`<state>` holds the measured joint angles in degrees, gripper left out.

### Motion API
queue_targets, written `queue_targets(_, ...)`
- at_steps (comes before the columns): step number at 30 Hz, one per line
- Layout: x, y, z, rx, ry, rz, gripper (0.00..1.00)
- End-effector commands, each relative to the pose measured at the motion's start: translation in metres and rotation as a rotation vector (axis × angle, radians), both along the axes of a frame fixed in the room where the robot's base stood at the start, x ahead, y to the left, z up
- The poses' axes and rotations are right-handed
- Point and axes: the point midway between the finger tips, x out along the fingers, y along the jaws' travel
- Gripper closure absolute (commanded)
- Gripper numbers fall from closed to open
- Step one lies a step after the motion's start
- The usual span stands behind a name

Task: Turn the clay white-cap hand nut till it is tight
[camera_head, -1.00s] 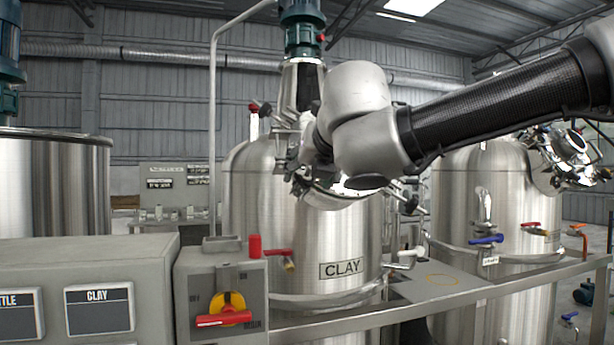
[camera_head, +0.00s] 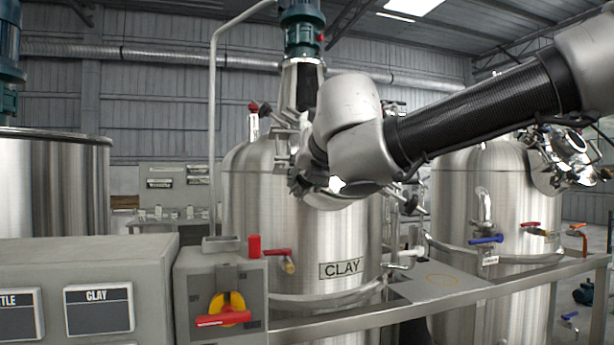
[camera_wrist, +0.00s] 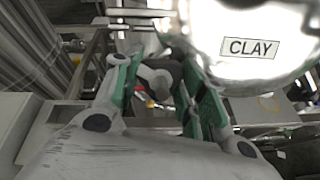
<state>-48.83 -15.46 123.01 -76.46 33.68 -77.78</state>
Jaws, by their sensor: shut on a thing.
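The clay tank (camera_head: 262,215) is a tall steel vessel with a CLAY label, in the middle of the head view; part of it also shows at top right in the wrist view (camera_wrist: 285,20).
A rail (camera_head: 450,303) runs across the front. A red-handled switch box (camera_head: 222,300) stands before the tank, with a thin upright pipe (camera_head: 213,130) behind it. Another steel tank (camera_head: 470,190) stands at right. A stirrer motor (camera_head: 302,25) rises above the clay tank.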

Motion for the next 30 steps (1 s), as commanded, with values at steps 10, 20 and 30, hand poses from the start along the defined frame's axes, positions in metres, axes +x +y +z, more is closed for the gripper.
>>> queue_targets(10,-0.0001,0.0009,-0.0003,0.133,0.038,-0.087,0.83)
queue_targets(20,-0.0001,0.0015,0.0001,0.38,0.11,-0.247,0.83)
queue_targets(30,0.0002,0.002,0.0005,0.644,0.187,-0.42,0.83)
